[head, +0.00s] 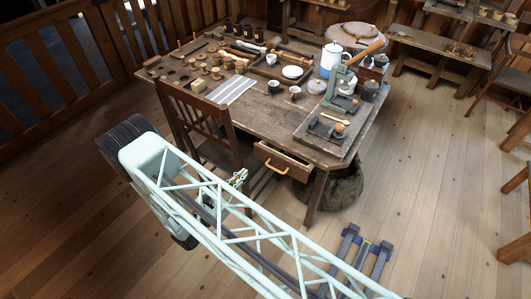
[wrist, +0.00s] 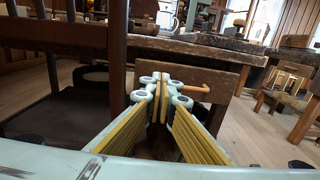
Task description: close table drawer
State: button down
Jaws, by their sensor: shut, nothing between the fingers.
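The wooden table (head: 300,117) has a drawer (head: 290,158) under its front edge. The drawer stands partly pulled out, with some of its inside visible from above. Its front carries a light orange-brown handle (head: 276,168). In the wrist view the drawer front (wrist: 222,88) is ahead, with the handle (wrist: 193,86) just right of my fingertips. My gripper (wrist: 163,82), with yellow-lined fingers, is shut and empty. In the head view my gripper (head: 239,177) is left of the handle, in front of the drawer. I cannot tell whether the fingertips touch the drawer front.
A wooden chair (head: 205,122) stands close at the left of the drawer; its post (wrist: 117,60) is near my gripper. Spools, cups and a blue-white pot (head: 331,60) crowd the tabletop.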

aim_at(264, 150)
jog(key=shift+a, duration=0.15)
dwell(0.4)
jog(key=shift+x, duration=6.95)
jog(key=shift+r, duration=0.2)
jog(key=shift+b, duration=0.3)
